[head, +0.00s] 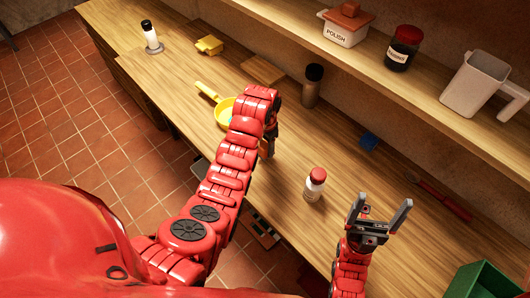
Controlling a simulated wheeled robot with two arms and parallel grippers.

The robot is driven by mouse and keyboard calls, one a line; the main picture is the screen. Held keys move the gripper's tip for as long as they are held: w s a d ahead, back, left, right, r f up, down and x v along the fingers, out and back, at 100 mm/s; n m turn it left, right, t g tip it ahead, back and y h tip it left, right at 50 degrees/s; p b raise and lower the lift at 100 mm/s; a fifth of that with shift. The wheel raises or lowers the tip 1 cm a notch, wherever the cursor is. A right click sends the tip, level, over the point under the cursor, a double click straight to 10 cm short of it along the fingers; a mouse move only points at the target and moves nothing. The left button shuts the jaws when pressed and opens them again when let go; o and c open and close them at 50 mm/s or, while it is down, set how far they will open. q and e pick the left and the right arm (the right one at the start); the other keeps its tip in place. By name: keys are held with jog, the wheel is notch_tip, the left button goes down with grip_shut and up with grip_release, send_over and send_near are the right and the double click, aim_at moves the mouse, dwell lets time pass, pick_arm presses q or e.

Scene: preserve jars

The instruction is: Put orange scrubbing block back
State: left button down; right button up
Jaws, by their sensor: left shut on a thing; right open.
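My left gripper (267,153) is low over the middle of the wooden counter, pointing down. It is shut on a small orange-brown thing, mostly hidden by the fingers and arm, which looks like the orange scrubbing block (263,149). I cannot tell whether the block touches the counter. My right gripper (380,212) is open and empty above the counter's front right part, with its two fingers spread.
A yellow pan (224,108) lies by my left arm. A red-capped jar (315,185) stands between the grippers. A dark-topped bottle (312,84), flat brown board (262,70) and yellow block (209,45) are further back. A green crate (475,281) is at right. A shelf overhangs the back.

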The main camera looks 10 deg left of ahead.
aim_at(265, 146)
pick_arm(q)
jog(key=shift+w+a+r+p, duration=0.1)
jog(key=shift+w+r+p, duration=0.05)
jog(key=shift+w, duration=0.25)
jog(key=shift+w+a+r+p, duration=0.1)
jog(key=shift+w+p, duration=0.05)
jog(key=shift+w, duration=0.2)
jog(key=shift+w+f+p, duration=0.15)
jog(key=shift+f+p, duration=0.15)
jog(key=shift+p, duration=0.1)
jog(key=shift+f+p, duration=0.35)
jog(key=shift+f, duration=0.3)
jog(key=shift+w+f, duration=0.1)
jog(key=shift+f, duration=0.5)
jog(key=shift+a+f, duration=0.1)
jog(key=shift+f, duration=0.1)
